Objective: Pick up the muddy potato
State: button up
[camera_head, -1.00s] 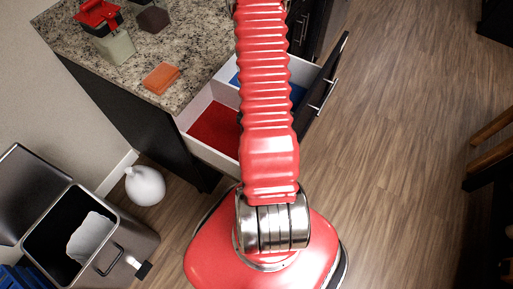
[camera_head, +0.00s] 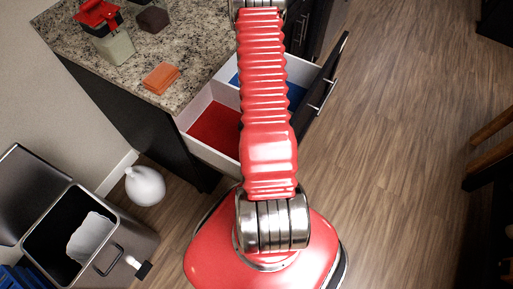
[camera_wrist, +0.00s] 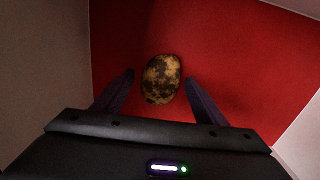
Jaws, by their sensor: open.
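The muddy potato (camera_wrist: 161,79) shows in the wrist view, yellowish with dark brown patches. It lies on the red floor (camera_wrist: 240,60) of a drawer compartment. My gripper (camera_wrist: 158,80) is open, with one dark finger to the left of the potato and one to the right. Gaps show between both fingers and the potato. In the head view my arm hides the gripper and the potato; only part of the red compartment (camera_head: 214,128) of the open drawer shows.
The drawer has white walls, and a second compartment with a blue floor (camera_head: 296,94) lies beside the red one. An orange sponge-like block (camera_head: 161,78) sits on the granite counter (camera_head: 190,50). An open metal bin (camera_head: 130,250) and a white round object (camera_head: 145,187) stand on the floor at left.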

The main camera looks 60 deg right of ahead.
jog(key=shift+c, duration=0.6)
jog(key=c, duration=1.1)
jog(key=shift+r, duration=5)
